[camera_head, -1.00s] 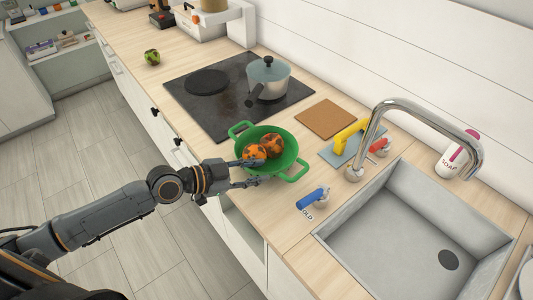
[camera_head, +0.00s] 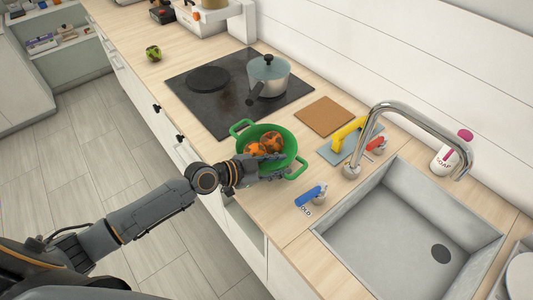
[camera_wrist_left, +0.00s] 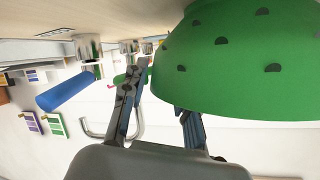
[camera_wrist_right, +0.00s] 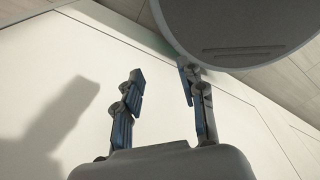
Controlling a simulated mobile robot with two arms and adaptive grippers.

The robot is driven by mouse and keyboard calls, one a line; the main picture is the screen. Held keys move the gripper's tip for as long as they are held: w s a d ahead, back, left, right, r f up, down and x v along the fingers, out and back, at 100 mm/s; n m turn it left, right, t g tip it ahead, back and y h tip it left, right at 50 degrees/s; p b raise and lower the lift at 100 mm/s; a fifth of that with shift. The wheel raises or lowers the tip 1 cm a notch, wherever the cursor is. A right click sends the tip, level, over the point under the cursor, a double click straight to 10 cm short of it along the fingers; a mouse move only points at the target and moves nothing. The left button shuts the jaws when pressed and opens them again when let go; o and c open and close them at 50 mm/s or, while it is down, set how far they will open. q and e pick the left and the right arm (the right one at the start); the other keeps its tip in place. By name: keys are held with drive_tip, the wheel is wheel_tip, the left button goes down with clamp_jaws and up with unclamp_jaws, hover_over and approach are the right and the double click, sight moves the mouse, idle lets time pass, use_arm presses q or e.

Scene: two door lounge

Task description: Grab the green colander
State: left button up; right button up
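The green colander (camera_head: 291,149) stands on the wooden counter between the cooktop and the sink, with orange-and-dark round fruits (camera_head: 270,141) inside. My left gripper (camera_head: 272,166) is at its near side, beside the handle facing the sink. In the left wrist view, the colander's perforated green wall (camera_wrist_left: 235,45) fills the upper right, very close to the fingers. These fingers (camera_wrist_left: 158,112) are apart, and the colander hides the tip of the right one. I cannot tell whether they touch it. My right gripper (camera_wrist_right: 165,95) is open and empty, away from the counter, in the right wrist view.
A lidded pot (camera_head: 269,77) stands on the black cooktop (camera_head: 215,105) behind the colander.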

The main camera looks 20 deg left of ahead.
use_arm(q)
clamp_jaws()
drive_tip(key=shift+r, duration=0.2)
